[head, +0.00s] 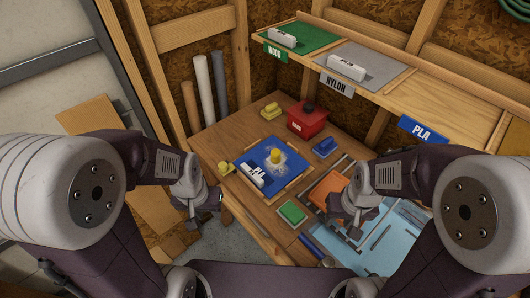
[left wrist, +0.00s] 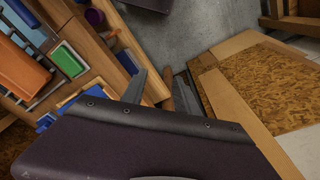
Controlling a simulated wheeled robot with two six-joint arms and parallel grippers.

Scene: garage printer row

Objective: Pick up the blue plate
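The blue plate (head: 250,162) lies flat on the wooden workbench. A yellow piece (head: 275,156) with pale specks around it sits on the plate, and a white block marked PLA (head: 252,174) lies at its front left edge. In the left wrist view a blue edge, likely the plate (left wrist: 72,98), shows partly hidden behind my gripper body. My left gripper (head: 210,204) is left of the plate, off the bench's front edge, apart from it; its fingers look spread and empty in the left wrist view (left wrist: 160,88). My right gripper (head: 345,226) hangs over the bench's right part; its fingers are unclear.
A red box (head: 307,121), blue brush (head: 325,147), green block (head: 292,212) and orange item (head: 326,187) stand around the plate. Small yellow pieces (head: 226,168) sit left. A shelf (head: 412,97) with green and grey plates runs along the back.

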